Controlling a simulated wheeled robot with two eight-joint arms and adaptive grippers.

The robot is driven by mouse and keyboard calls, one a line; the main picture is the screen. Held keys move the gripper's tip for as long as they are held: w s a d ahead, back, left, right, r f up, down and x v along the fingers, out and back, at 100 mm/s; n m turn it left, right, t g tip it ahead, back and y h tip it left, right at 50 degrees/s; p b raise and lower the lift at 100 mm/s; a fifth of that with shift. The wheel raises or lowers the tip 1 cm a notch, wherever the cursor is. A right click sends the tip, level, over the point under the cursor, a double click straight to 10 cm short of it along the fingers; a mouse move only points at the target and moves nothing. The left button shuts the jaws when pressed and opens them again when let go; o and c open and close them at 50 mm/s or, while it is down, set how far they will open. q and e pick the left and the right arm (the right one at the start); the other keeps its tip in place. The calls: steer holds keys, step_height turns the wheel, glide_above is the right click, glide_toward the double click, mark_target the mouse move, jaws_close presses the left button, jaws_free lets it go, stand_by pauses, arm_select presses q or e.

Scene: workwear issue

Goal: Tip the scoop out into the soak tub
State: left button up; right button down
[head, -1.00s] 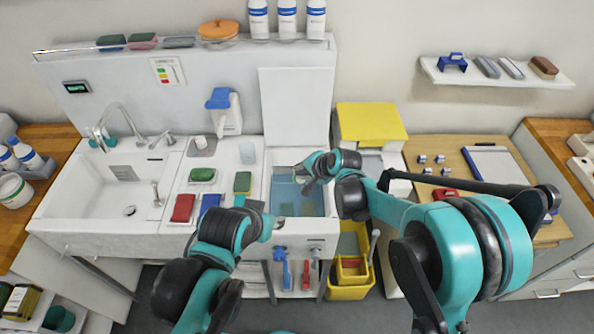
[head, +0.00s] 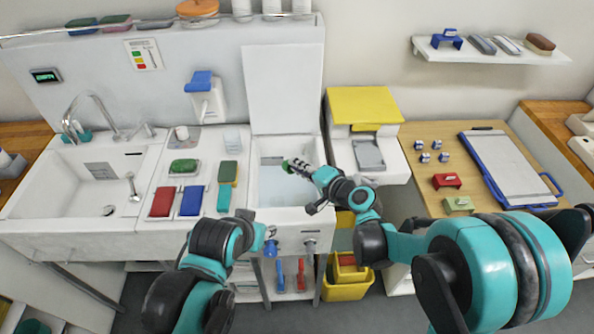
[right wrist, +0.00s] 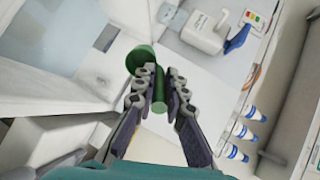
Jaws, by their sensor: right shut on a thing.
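The soak tub (head: 262,152) is the white basin with pale water in the middle of the bench. My right gripper (head: 298,166) is over its back part in the head view. It is shut on the green scoop (head: 286,165). In the right wrist view the fingers (right wrist: 160,76) close on the scoop's handle, and its bowl (right wrist: 140,56) points to the upper left. Whether anything is in the bowl cannot be made out. My left gripper (head: 267,233) is by the tub's front left edge, small and partly hidden; its jaws cannot be read.
A sink (head: 70,190) is at left. A red sponge (head: 162,202) and a blue one (head: 191,201) lie between sink and tub. A white dispenser (head: 207,100) and upright panel (head: 285,90) stand behind. A yellow-topped unit (head: 365,105) is close right of the tub.

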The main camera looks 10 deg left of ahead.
steer(key=shift+s+d+f+t+y+b, duration=0.25)
steer(key=shift+f+t+y+b, duration=0.3)
steer(key=shift+b, duration=1.05)
steer(key=shift+d+y+b, duration=0.15)
steer(key=shift+y+b, duration=0.1)
steer(key=shift+b, duration=0.35)
